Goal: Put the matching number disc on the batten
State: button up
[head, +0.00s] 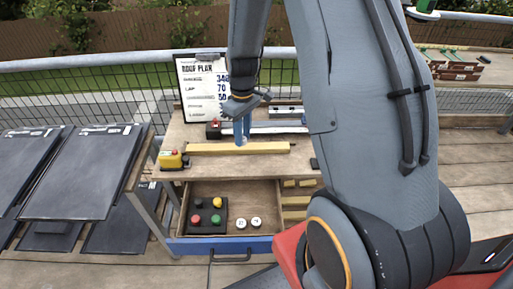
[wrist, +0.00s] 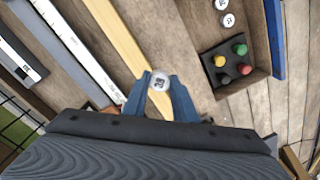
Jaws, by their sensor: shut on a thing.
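My gripper (wrist: 161,84) is shut on a white number disc (wrist: 160,79) with dark digits too small to read surely. The pale wooden batten (wrist: 115,40) runs just beyond and to the left of the disc in the wrist view. In the head view my gripper (head: 241,141) points down at the batten (head: 200,149) on the bench; the held disc is hard to make out there, and I cannot tell whether it touches the wood. Two more white discs (head: 241,223) (head: 256,222) lie in the open drawer. The roof plan board (head: 203,90) stands behind, showing 340, 70 and 50.
The open drawer (head: 250,195) also holds a dark tray with red, green, yellow and black knobs (head: 207,216). A yellow device (head: 172,160) sits at the bench's left. A metal rule (wrist: 75,50) lies alongside the batten. Dark panels (head: 85,175) lean at left.

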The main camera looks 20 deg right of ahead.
aim_at(261, 145)
jog(key=d+r+n+b, duration=0.3)
jog(key=d+r+n, duration=0.2)
jog(key=d+n, duration=0.3)
jog(key=shift+n+h, duration=0.3)
jog(key=shift+n, duration=0.4)
jog(key=shift+w+a+f+p, duration=0.15)
jog(key=shift+f+p, duration=0.45)
jog(key=shift+f, duration=1.75)
jog(key=shift+a+f+p, duration=0.25)
jog(key=shift+f+p, duration=0.3)
jog(key=shift+f, duration=1.8)
jog(key=shift+f, duration=0.1)
jog(key=o, duration=1)
